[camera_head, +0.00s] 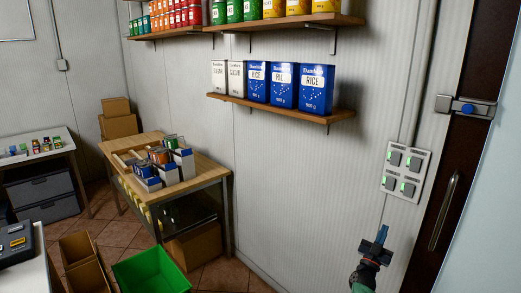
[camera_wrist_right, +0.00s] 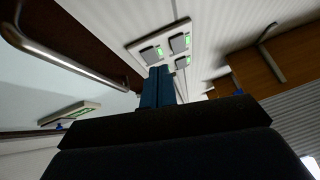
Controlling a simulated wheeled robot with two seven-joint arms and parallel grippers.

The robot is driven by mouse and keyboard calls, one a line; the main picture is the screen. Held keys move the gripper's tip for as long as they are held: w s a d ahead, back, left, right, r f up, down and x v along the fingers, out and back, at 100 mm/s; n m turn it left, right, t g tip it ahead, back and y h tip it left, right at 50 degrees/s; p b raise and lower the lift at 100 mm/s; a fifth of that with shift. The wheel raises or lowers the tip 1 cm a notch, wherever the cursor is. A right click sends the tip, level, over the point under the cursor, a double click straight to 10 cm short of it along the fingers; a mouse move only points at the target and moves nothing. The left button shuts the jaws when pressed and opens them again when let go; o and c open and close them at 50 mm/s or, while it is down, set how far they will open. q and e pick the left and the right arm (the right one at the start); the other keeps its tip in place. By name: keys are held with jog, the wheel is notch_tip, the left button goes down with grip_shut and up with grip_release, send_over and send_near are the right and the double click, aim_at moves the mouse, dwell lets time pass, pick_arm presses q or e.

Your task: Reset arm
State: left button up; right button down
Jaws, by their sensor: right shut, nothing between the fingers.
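My right gripper (camera_head: 379,240) shows at the lower right of the head view, with its blue fingers pointing up. Its fingers are shut with nothing between them. In the right wrist view the shut blue fingers (camera_wrist_right: 158,88) stand in the middle, below a switch panel. The switch panel (camera_head: 404,172) is on the white wall above the gripper in the head view, with several switches and green lights. The gripper appears apart from the panel. My left gripper is not in view.
A wall shelf (camera_head: 285,108) holds boxes. A wooden table (camera_head: 206,178) with cans, a green crate (camera_head: 151,270) and cardboard boxes (camera_head: 82,249) stand left.

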jog(key=w+a+f+n+g+y, duration=0.1)
jog(key=w+a+f+n+y, duration=0.65)
jog(key=a+f+y, duration=0.6)
jog(key=s+a+f+g+y, duration=0.2)
jog(key=s+a+f+g, duration=0.15)
jog(key=f, duration=0.35)
jog(key=s+a+f+g+y, duration=0.2)
jog(key=s+a+f+g, duration=0.1)
jog(key=s+f, duration=0.3)
jog(key=s+a+f+n+g, duration=0.1)
jog(key=s+a+f+g, duration=0.2)
jog(key=s+f, duration=0.75)
jog(key=s+a+f+n+g, duration=0.2)
jog(key=s+a+f+g, duration=0.1)
jog(key=s+f, duration=0.75)
jog(key=s+f+g, duration=0.1)
jog(key=s+f, duration=0.3)
jog(key=s, duration=0.6)
jog(key=s+a+f+g, duration=0.1)
jog(key=s+f, duration=0.3)
jog(key=s, duration=0.7)
jog(key=s+a+f+n+g, duration=0.1)
jog(key=s+f, duration=0.3)
jog(key=s, duration=0.7)
jog(key=shift+f+g, duration=0.4)
jog(key=shift+g, duration=0.05)
